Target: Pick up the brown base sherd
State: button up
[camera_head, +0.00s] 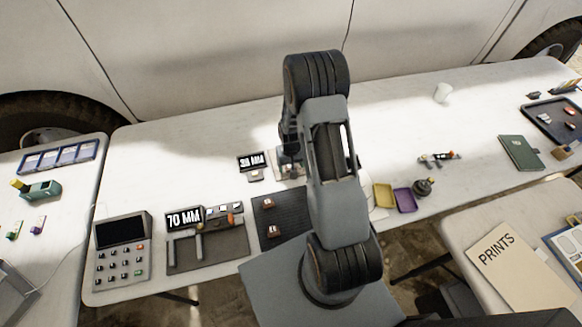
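Two small brownish pieces lie on a dark ribbed mat (262,212) left of my arm: an upper piece (269,203) and a lower piece (272,230). They are too small for me to tell whether either is the brown base sherd. My arm reaches over the middle of the table. My gripper (289,165) points down just above the mat's far end, partly hidden by my arm. Small light and brown items show around its fingers. I cannot tell whether it is open, or whether it touches anything.
A "38 MM" display (251,161) stands left of my gripper; a "70 MM" display (184,217) and a keypad device (121,250) are farther left. Yellow (384,195) and purple (405,201) trays sit right of my arm. The table's back left is clear.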

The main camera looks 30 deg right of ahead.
jog(key=shift+f, duration=0.9)
jog(key=c, duration=1.1)
jog(key=shift+o, duration=0.2)
jog(key=shift+r, duration=0.2)
